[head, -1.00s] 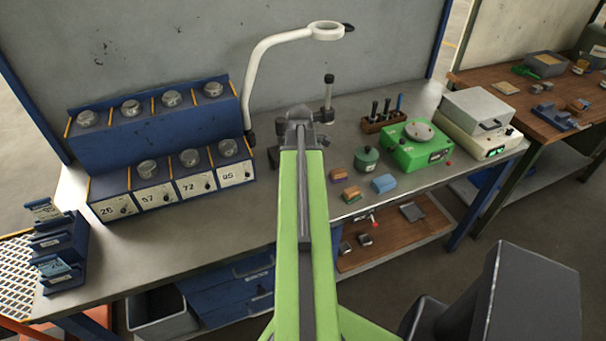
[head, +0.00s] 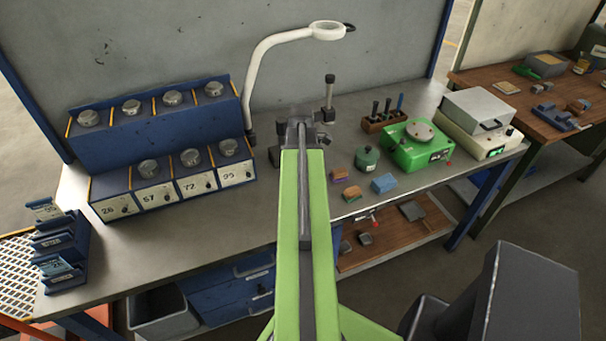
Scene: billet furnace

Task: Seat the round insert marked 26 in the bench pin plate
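My arm reaches forward over the grey bench, and my gripper (head: 302,130) is at its far end, in front of a small black post stand (head: 328,108). The fingertips are mostly hidden by the arm, so I cannot see whether they hold anything. A blue rack (head: 150,135) at the left has a lower row labelled 26 (head: 112,209), 57, 77 and a last number that looks like 95. Round metal inserts stand behind the last three labels; none shows behind label 26. The round insert marked 26 and the pin plate cannot be made out; the arm may hide them.
A white magnifier lamp (head: 262,50) rises behind the arm. To the right are a green device (head: 413,150), a dark green pot (head: 367,158), small blocks (head: 384,184) and a tool holder (head: 385,122). Blue card holders (head: 62,250) stand at the left edge. The bench front left of the arm is clear.

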